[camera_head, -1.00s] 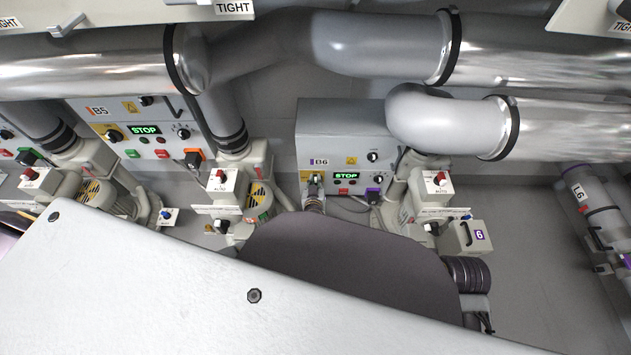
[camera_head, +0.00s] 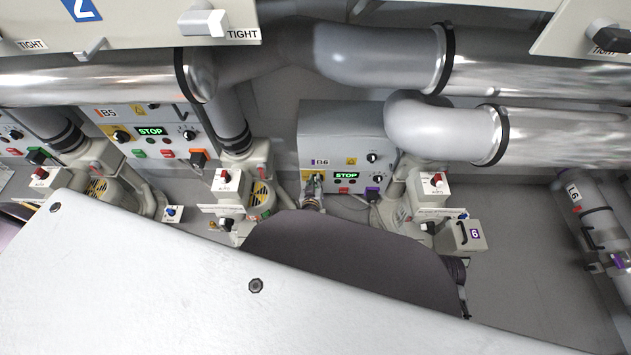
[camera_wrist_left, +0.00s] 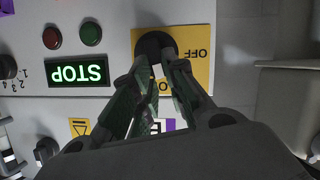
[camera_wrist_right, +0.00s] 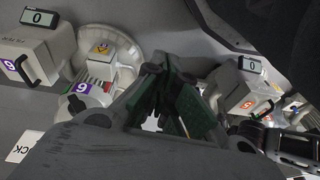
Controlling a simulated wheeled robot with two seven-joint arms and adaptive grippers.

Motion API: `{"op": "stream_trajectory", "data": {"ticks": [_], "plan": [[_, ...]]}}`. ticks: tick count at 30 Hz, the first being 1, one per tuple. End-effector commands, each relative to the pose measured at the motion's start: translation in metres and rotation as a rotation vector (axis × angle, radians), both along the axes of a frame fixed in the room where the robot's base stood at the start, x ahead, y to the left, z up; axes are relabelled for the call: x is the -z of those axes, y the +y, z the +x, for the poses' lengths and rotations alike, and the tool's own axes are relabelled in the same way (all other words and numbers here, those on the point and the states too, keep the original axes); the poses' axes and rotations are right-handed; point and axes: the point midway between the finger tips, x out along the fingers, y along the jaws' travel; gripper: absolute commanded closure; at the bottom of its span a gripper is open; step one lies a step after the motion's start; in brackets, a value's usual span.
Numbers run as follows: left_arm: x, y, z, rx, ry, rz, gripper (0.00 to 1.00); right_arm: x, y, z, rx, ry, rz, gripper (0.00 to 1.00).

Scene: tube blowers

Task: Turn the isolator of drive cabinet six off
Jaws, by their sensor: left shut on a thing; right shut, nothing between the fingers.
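Drive cabinet B6 (camera_head: 345,135) is a grey box in the middle of the head view, with a green STOP display (camera_head: 346,175). Its isolator is a black rotary knob (camera_wrist_left: 154,44) on a yellow plate (camera_wrist_left: 199,75), upside down in the left wrist view. OFF reads beside the knob; the other label is partly covered by the fingers. My left gripper (camera_wrist_left: 161,68) is shut on the knob's handle; it shows small at the cabinet in the head view (camera_head: 313,187). The handle's exact angle is hidden. My right gripper (camera_wrist_right: 168,76) is shut and empty, in the right wrist view.
Cabinet B5 (camera_head: 150,130) stands to the left, also showing STOP. Large silver pipes (camera_head: 540,135) cross above and right of B6. A grey box marked 6 (camera_head: 461,235) is at lower right. My pale body panel and dark arm cover the foreground.

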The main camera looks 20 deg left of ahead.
Motion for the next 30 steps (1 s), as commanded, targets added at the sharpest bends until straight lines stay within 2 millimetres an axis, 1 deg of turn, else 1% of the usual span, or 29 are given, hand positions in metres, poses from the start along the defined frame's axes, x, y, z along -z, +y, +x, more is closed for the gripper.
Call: {"op": "stream_trajectory", "data": {"ticks": [17, 25, 30], "plan": [[0.003, 0.004, -0.002, 0.001, -0.033, -0.125, 1.0, 0.006, -0.001, -0.001, 0.001, 0.006, -0.003, 1.0], [0.005, 0.006, -0.003, 0.001, -0.06, -0.215, 1.0, -0.008, 0.002, 0.007, 0.001, -0.027, 0.008, 1.0], [0.007, 0.009, -0.003, 0.001, -0.078, -0.277, 1.0, -0.015, 0.004, 0.007, 0.001, -0.039, 0.017, 1.0]]}}
